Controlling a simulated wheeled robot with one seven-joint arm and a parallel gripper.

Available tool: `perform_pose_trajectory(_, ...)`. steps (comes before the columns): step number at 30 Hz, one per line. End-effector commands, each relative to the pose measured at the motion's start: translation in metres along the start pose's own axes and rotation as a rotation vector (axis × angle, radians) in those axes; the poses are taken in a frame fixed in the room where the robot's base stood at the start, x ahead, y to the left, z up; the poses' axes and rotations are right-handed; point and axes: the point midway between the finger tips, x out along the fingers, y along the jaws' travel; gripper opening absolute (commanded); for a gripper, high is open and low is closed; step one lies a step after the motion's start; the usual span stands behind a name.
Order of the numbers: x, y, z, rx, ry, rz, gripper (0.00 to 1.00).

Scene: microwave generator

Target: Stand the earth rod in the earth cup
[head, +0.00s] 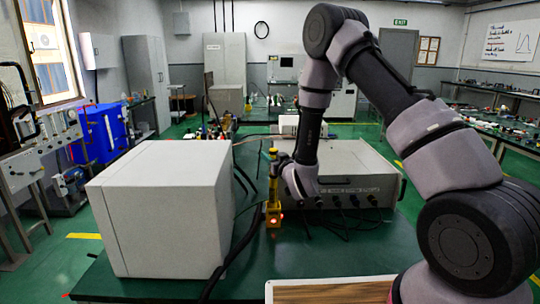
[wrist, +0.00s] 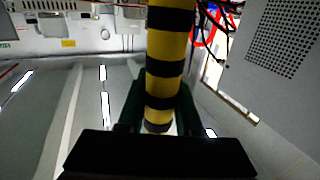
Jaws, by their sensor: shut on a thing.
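The earth rod (wrist: 168,55) is a yellow rod with black bands. In the wrist view it runs from the top edge down between the fingers of my gripper (wrist: 158,105), which is shut on it. In the head view the earth rod (head: 273,168) stands about upright at the left of my gripper (head: 282,172). The earth cup (head: 273,214) looks like a small yellow holder with a red glow, directly below the rod in the picture. I cannot tell whether the rod's lower end is inside the cup or just above or behind it.
A large pale box (head: 165,205) stands on the green table (head: 330,258) to the left. A grey instrument case (head: 355,175) with knobs stands behind and right of the gripper. Dark cables (head: 238,245) lie between the box and the cup. Some green tabletop in front is clear.

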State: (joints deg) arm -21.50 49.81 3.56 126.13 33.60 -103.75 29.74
Motion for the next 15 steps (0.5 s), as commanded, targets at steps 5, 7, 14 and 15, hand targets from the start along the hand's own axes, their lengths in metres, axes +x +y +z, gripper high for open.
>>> perform_pose_trajectory(5, 0.0002, -0.0001, 0.0, 0.0, 0.001, 0.0, 0.0)
perform_pose_trajectory(7, 0.0002, -0.0002, 0.0, 0.0, 0.001, 0.0, 0.38)
perform_pose_trajectory(14, 0.0001, -0.0002, 0.0, 0.0, 0.001, 0.0, 0.69)
perform_pose_trajectory(15, 0.0001, -0.0002, 0.0001, 0.0, 0.001, 0.0, 0.69)
